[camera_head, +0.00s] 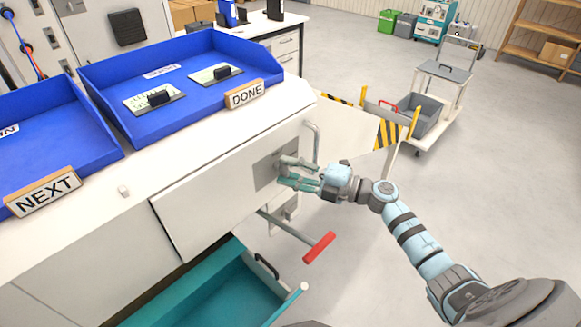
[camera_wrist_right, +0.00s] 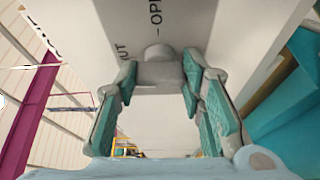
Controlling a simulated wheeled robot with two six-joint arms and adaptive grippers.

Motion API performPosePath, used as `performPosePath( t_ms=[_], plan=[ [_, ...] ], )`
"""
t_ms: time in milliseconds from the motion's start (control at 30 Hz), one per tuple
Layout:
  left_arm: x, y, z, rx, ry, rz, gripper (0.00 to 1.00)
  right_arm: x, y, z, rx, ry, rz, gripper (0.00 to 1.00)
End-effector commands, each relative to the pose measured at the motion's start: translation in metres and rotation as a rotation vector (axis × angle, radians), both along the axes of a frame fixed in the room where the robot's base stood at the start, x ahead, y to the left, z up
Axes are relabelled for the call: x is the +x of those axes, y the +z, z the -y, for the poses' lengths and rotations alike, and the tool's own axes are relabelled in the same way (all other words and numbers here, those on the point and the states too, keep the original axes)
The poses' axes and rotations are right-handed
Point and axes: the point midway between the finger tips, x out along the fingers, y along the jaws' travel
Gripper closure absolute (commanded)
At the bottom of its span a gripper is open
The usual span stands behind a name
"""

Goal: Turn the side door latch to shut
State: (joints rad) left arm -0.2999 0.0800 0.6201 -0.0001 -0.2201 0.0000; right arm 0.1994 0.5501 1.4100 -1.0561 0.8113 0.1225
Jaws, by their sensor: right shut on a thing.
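The side door (camera_head: 225,190) is a white panel on the cabinet's side, below the blue trays. Its latch sits on a grey plate (camera_head: 264,172). In the right wrist view the latch (camera_wrist_right: 160,73) is a grey bar with a round hub. Dark lettering on the surface behind reads "OPEN", and part of "SHUT" shows to its left. My right gripper (camera_head: 286,173) is shut on the latch, with teal finger pads (camera_wrist_right: 161,84) on both sides of it. The fingers partly hide the latch in the head view. My left gripper is out of view.
An open teal drawer (camera_head: 210,295) juts out below. A red-ended lever (camera_head: 319,247) and a bent grey handle (camera_head: 316,140) stand close to my right gripper. A white trolley (camera_head: 437,115) stands at the back right. The floor to the right is mostly clear.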

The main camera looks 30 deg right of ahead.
Motion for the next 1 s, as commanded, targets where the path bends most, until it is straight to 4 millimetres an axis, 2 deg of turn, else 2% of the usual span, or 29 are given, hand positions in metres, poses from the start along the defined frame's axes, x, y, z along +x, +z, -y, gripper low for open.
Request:
performPosePath(
  t_ms=[300, 700, 733, 800, 833, 1000],
  plan=[
    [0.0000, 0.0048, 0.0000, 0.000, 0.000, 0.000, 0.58, -0.0001, 0.0001, 0.0002, -0.074, -0.001, 0.025, 0.92],
    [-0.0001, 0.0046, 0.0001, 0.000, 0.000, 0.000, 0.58, 0.0000, -0.0001, 0.0001, -0.079, 0.000, 0.027, 0.92],
    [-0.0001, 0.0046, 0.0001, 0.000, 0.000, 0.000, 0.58, 0.0000, -0.0001, 0.0001, -0.079, 0.000, 0.027, 0.59],
    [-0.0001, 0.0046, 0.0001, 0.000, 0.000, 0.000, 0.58, 0.0000, -0.0001, 0.0001, -0.078, 0.000, 0.027, 0.48],
    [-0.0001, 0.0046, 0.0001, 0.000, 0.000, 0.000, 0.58, 0.0000, 0.0000, 0.0001, -0.078, 0.000, 0.027, 0.44],
    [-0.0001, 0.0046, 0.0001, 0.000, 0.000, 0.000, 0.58, 0.0000, 0.0002, 0.0000, -0.077, 0.000, 0.027, 0.44]
  ],
)
